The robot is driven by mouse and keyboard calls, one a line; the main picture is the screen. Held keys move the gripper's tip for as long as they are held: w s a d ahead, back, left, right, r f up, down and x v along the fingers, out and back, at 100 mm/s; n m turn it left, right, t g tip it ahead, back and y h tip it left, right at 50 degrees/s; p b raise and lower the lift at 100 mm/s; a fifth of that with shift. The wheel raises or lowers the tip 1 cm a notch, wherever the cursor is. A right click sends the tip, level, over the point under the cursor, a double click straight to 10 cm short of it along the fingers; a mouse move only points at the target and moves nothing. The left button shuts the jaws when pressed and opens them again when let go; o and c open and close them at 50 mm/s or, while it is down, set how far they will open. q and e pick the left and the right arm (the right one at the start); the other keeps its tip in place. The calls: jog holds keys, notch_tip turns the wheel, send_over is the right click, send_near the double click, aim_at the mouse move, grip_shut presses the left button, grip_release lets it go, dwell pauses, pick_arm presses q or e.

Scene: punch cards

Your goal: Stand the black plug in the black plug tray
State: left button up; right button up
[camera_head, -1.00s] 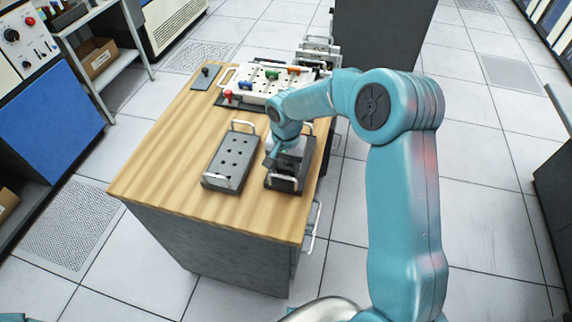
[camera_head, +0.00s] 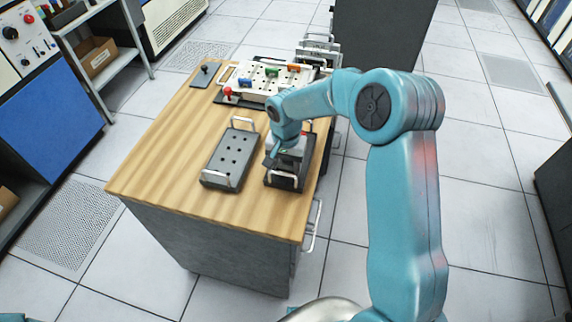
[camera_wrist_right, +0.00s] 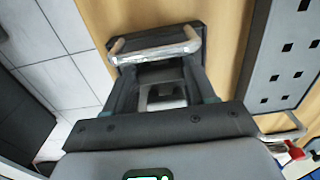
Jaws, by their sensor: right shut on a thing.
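My right gripper (camera_head: 288,158) reaches down into a dark tray (camera_head: 297,182) with metal handles near the right edge of the wooden table. In the right wrist view the fingers (camera_wrist_right: 165,98) are shut low over this tray, whose metal handle (camera_wrist_right: 155,46) shows beyond them. What they hold is hidden by the gripper, so I cannot tell its colour. A small black knob-like thing (camera_head: 205,70) stands on a small dark plate (camera_head: 200,81) at the table's back left. My left gripper is out of view.
A grey tray with several holes (camera_head: 226,165) lies just left of the gripper. Behind it a white board (camera_head: 270,90) holds coloured plugs, with a red plug (camera_head: 228,91) in front. The table's front left (camera_head: 165,170) is clear.

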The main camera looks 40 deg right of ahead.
aim_at(286, 168)
jog(key=o, duration=1)
jog(key=shift+f, duration=0.15)
notch_tip(286, 168, up, 16)
jog(key=shift+r, duration=0.2)
jog(key=shift+s+f, duration=0.1)
